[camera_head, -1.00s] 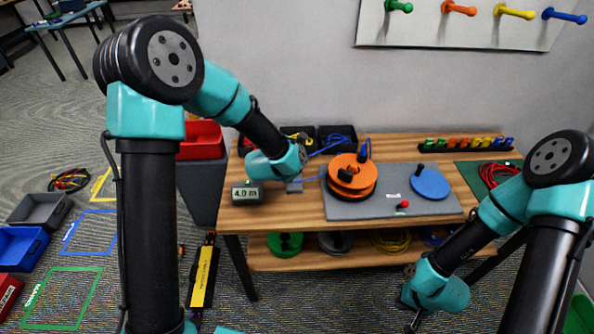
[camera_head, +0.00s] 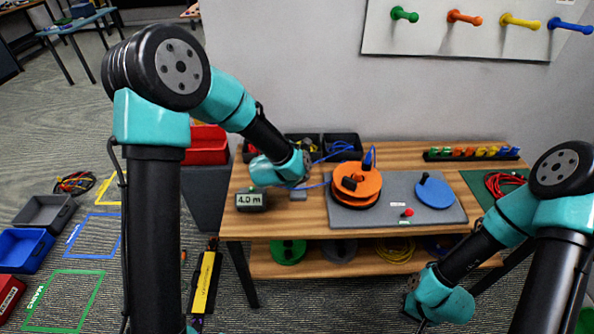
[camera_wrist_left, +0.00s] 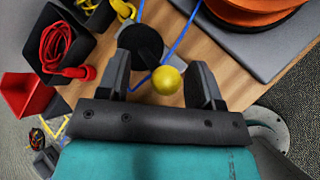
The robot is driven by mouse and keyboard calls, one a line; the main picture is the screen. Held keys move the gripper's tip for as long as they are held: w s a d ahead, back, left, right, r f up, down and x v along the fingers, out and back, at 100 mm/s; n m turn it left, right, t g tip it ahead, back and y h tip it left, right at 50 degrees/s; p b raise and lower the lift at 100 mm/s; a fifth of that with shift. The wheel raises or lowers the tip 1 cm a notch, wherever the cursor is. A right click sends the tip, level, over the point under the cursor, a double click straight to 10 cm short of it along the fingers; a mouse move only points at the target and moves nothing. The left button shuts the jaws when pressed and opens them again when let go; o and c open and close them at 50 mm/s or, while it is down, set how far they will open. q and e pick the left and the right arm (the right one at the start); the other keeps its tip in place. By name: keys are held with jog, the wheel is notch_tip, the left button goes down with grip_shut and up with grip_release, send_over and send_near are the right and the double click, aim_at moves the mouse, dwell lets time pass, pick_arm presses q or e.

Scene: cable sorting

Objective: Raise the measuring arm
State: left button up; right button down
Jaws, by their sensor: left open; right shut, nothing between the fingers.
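The length display (camera_head: 251,201) reads 4.0 m at the table's left end. In the left wrist view, a black round part (camera_wrist_left: 141,46) and a yellow ball knob (camera_wrist_left: 166,80) lie between the fingers of my left gripper (camera_wrist_left: 160,78), which is open around the knob. I take these to be the measuring arm; in the head view my left wrist mostly hides them. The blue cable (camera_wrist_left: 183,38) runs beside the black part. My right gripper (camera_head: 420,326) is shut and empty, low in front of the table, partly cut off by the lower edge.
Black bins (camera_head: 342,148) stand behind my left wrist. Pegs (camera_head: 471,153) line the back right. A lower shelf (camera_head: 315,264) holds several reels.

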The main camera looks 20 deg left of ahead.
pick_arm(q)
jog(key=v, duration=1.7)
jog(key=shift+r, duration=0.15)
jog(key=shift+s+a, duration=0.1)
jog(key=shift+a, duration=0.05)
jog(key=s+f+m+g, duration=0.3)
jog(key=f+m, duration=0.5)
jog(key=f, duration=0.3)
jog(key=s+f+m+g, duration=0.3)
jog(key=s+f+m, duration=0.3)
jog(key=f, duration=0.5)
jog(key=s+f+m+g, duration=0.2)
jog(key=s+f+m, duration=0.3)
jog(key=f+m, duration=0.5)
jog(key=shift+a+f+m+g+h, duration=0.4)
jog(key=shift+f, duration=0.5)
jog(key=shift+s, duration=0.1)
